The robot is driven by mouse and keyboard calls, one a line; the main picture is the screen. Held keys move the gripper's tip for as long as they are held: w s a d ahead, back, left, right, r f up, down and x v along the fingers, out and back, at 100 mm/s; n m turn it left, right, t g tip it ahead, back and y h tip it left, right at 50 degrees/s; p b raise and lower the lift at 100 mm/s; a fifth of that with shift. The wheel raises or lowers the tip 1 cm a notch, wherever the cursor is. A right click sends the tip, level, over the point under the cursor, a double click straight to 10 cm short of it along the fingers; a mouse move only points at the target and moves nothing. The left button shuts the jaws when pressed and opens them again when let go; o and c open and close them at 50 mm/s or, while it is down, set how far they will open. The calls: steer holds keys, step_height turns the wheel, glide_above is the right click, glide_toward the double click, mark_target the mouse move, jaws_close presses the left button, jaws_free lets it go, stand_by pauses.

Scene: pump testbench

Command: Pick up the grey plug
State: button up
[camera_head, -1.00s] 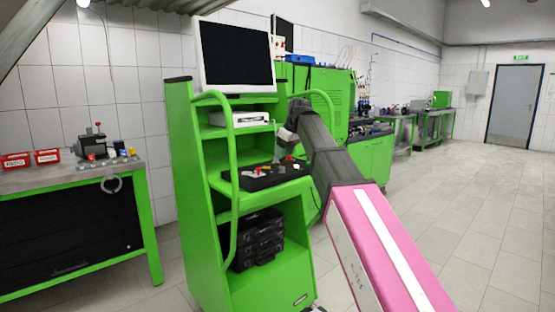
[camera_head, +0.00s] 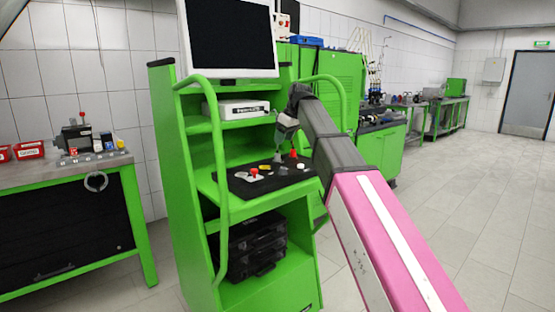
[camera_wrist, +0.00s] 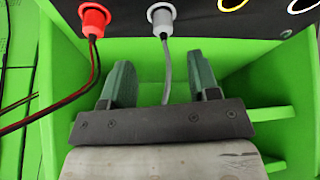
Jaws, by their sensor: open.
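The grey plug (camera_wrist: 161,18) sits upright at the near edge of the black panel in the wrist view, with a grey cable running down from it between my fingers. My gripper (camera_wrist: 165,75) is open and empty, its two dark green fingers apart on either side of the cable and short of the plug. In the head view my gripper (camera_head: 283,135) hangs over the panel on the green cart's shelf. The grey plug (camera_head: 277,157) looks very small there, just below the gripper.
A red plug (camera_wrist: 94,20) with a red and black cable stands left of the grey plug. Yellow and white rings lie to the right on the black panel (camera_head: 258,185). The green cart's (camera_head: 180,190) curved rails flank the shelf. A workbench (camera_head: 60,175) stands at left.

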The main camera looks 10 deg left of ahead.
mark_target(277, 159)
steer(key=shift+s+x, duration=0.15)
steer(key=shift+x, duration=1.65)
steer(key=shift+s+x, duration=0.1)
steer(key=shift+x, duration=1.65)
steer(key=c, duration=0.9)
